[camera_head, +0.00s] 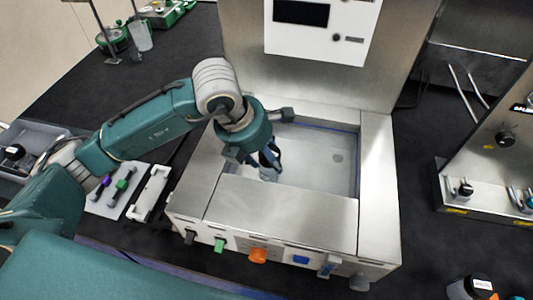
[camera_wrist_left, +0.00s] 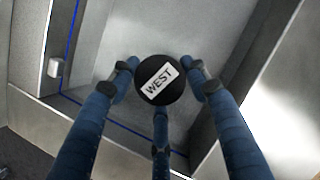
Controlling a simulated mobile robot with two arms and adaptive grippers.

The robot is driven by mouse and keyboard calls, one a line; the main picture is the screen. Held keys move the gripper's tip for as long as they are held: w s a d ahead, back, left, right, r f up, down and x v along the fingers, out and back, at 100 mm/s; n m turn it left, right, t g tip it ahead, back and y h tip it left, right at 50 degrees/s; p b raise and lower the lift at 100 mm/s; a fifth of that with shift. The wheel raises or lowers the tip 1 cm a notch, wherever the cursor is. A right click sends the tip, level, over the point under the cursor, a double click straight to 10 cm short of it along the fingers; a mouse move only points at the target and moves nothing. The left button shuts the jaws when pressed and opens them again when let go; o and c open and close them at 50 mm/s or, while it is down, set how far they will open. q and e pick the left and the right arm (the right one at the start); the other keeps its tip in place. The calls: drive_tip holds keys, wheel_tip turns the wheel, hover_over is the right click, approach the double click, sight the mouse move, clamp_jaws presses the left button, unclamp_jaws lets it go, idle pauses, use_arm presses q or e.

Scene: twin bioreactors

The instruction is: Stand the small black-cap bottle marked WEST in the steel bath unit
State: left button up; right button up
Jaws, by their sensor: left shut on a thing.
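My left gripper (camera_head: 270,158) reaches down into the open basin of the steel bath unit (camera_head: 290,208) from the left. In the left wrist view, my left gripper (camera_wrist_left: 160,85) has its blue fingers closed around the small bottle, whose black cap (camera_wrist_left: 159,80) carries the label WEST. The bottle's body is hidden beneath its cap there. In the head view a pale part of the bottle (camera_head: 267,174) shows below the fingers, inside the basin's left part. I cannot tell whether its base touches the basin floor. My right gripper is not in view.
The basin floor (camera_head: 325,172) to the right is bare. A panel (camera_head: 320,45) rises behind the bath. Colored fittings line its front, including an orange knob (camera_head: 257,255). Another black-capped bottle (camera_head: 480,285) stands at lower right. A grey tray (camera_head: 35,135) lies at left.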

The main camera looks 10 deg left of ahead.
use_arm(q)
drive_tip(key=o, duration=1.3)
drive_tip(key=shift+b+v, duration=1.1)
drive_tip(key=shift+v, duration=4.9)
